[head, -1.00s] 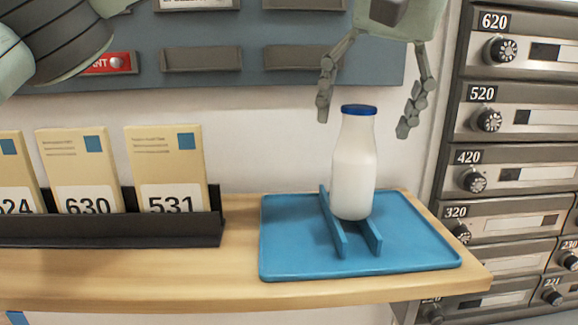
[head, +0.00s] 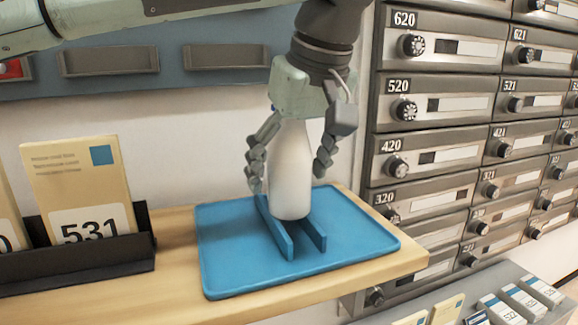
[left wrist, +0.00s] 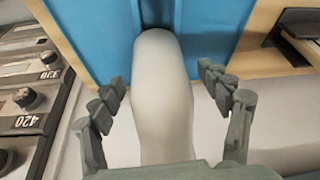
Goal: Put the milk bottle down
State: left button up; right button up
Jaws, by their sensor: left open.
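The white milk bottle (head: 290,175) stands upright on the blue tray (head: 350,262), between the tray's two raised rails (head: 277,232). My left gripper (head: 291,170) comes down over the bottle from above, its fingers spread on either side of it. The gripper is open, and its palm hides the bottle's cap. In the left wrist view the bottle (left wrist: 164,95) runs between the two open fingers (left wrist: 163,90), with gaps showing on both sides. My right gripper is not in view.
The tray lies on a wooden shelf (head: 180,290). A black holder (head: 90,262) with numbered cards (head: 78,190) stands to the left. Grey mailboxes (head: 440,100) with dials rise close on the right. A grey-blue panel (head: 200,85) hangs on the wall behind.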

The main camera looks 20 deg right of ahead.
pick_arm(q)
jog(key=shift+f, duration=0.15)
jog(key=c, duration=1.6)
jog(key=shift+w, duration=0.1)
grip_shut()
